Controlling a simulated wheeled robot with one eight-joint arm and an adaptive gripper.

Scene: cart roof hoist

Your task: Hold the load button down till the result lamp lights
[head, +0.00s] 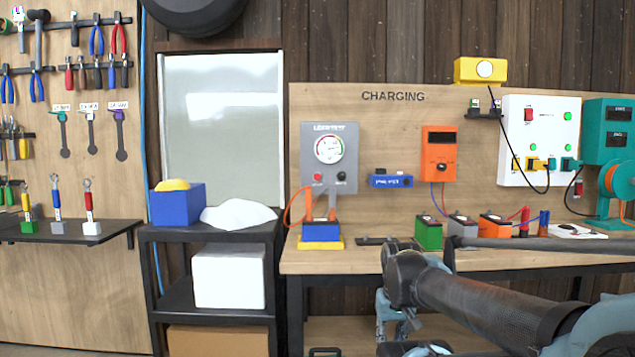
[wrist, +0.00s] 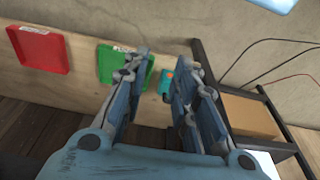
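The grey load tester (head: 308,150) hangs on the charging board, with a round dial gauge (head: 329,149) on its face. Below the gauge are a small red round part (head: 317,178) and a small black round part (head: 341,176); the labels are too small to tell which is the button and which the lamp. Neither visibly glows. Two leads run from the tester to a blue battery (head: 321,231) on the bench. My gripper (wrist: 166,72) is open and empty in the wrist view, well away from the tester, which that view does not show.
The bench (head: 365,262) carries several batteries to the right of the tester. A black shelf cart (head: 158,282) stands left of it. A red tray (wrist: 38,50) and a green tray (wrist: 110,66) show in the wrist view, with a cardboard box (wrist: 250,115) on a shelf.

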